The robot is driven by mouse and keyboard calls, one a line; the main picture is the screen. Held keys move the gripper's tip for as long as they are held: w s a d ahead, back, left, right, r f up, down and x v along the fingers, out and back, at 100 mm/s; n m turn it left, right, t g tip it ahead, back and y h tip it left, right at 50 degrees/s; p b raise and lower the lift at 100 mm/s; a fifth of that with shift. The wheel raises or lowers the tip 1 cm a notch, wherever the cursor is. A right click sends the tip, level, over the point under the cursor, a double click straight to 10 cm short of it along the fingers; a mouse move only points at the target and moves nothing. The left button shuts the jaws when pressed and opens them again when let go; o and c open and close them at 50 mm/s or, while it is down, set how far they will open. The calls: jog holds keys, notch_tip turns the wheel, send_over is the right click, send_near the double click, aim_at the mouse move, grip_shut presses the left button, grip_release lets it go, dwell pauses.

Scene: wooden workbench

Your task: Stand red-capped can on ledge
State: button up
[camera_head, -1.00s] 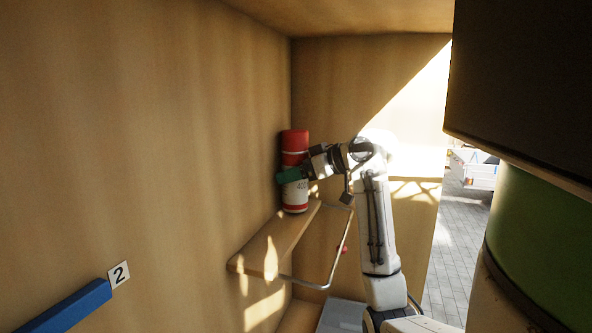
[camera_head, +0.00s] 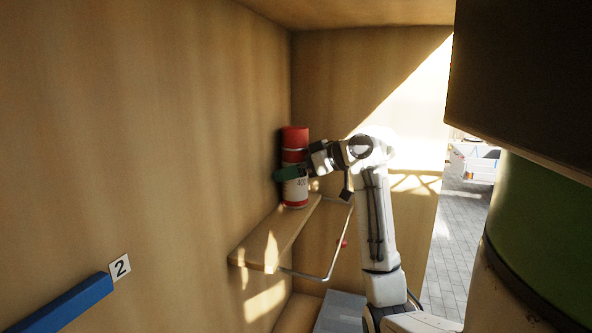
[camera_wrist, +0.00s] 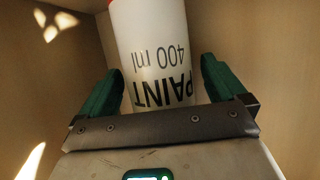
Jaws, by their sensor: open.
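The red-capped can (camera_head: 295,139) stands upright at the far end of the wooden ledge (camera_head: 262,246), near the corner of the walls. Its base appears to rest on the ledge. It has a white body with a red band at the bottom. In the wrist view the can (camera_wrist: 152,40) shows "PAINT 400 ml" upside down between the green fingers. My gripper (camera_head: 290,174) is around the middle of the can. The contact at the right finger is hard to judge.
A dark overhang (camera_head: 520,80) fills the upper right.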

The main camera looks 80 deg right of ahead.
jog(key=b+v, duration=0.3)
jog(key=v, duration=0.9)
jog(key=shift+s, duration=0.1)
